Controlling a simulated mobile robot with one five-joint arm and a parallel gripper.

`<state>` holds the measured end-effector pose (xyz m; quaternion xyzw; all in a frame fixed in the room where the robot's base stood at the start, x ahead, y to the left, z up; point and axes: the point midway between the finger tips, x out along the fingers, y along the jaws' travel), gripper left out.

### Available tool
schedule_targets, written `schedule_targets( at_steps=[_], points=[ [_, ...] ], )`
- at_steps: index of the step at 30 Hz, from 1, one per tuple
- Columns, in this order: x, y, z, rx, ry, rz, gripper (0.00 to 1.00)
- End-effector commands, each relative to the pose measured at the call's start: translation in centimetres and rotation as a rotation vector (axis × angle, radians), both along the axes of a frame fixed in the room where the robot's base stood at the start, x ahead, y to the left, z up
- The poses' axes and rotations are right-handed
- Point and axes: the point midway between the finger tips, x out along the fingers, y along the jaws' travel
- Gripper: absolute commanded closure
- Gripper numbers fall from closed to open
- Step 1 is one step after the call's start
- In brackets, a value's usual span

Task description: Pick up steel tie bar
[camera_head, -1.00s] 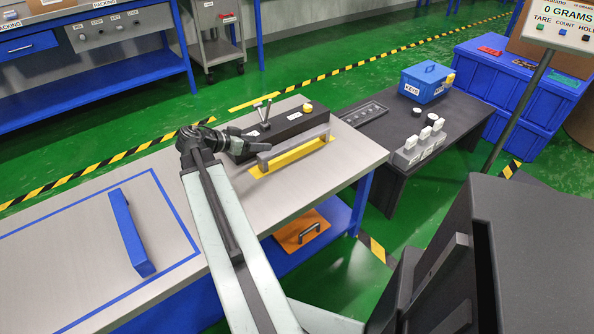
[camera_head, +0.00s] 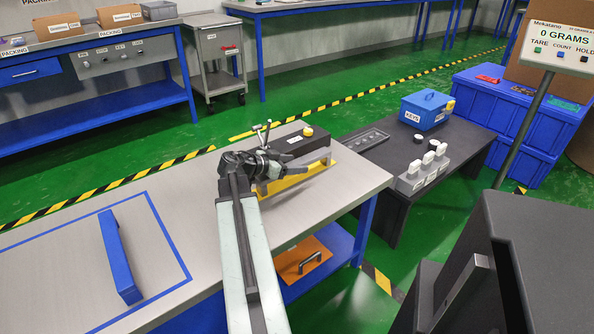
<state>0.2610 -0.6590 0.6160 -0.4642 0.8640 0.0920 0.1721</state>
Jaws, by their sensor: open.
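The steel tie bar (camera_head: 318,159), a grey bar with short end feet, lies over a yellow patch (camera_head: 291,181) near the right end of the grey workbench. My gripper (camera_head: 291,167) is open. It is at the bar's left and middle part, and my wrist hides some of the bar's left end. I cannot tell whether the fingers are around the bar or only above it.
A black box (camera_head: 295,140) with a lever and yellow button stands close behind the bar. A blue bar (camera_head: 120,256) lies inside a blue outline at left. A dark low table (camera_head: 460,158) with a blue KEYS box (camera_head: 427,109) stands at right.

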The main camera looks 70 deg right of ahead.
Motion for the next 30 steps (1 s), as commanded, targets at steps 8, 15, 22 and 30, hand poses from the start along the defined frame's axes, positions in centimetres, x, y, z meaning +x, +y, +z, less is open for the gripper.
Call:
schedule_targets(
  at_steps=[8,15,22,30],
  points=[
    [-0.6,-1.0,-0.5,0.0,0.0,0.001,0.38],
    [-0.6,-1.0,-0.5,0.0,0.0,0.0,1.0],
    [-0.6,-1.0,-0.4,0.0,0.001,0.0,1.0],
    [-0.7,-1.0,1.1,-0.001,0.001,0.0,1.0]
  ],
)
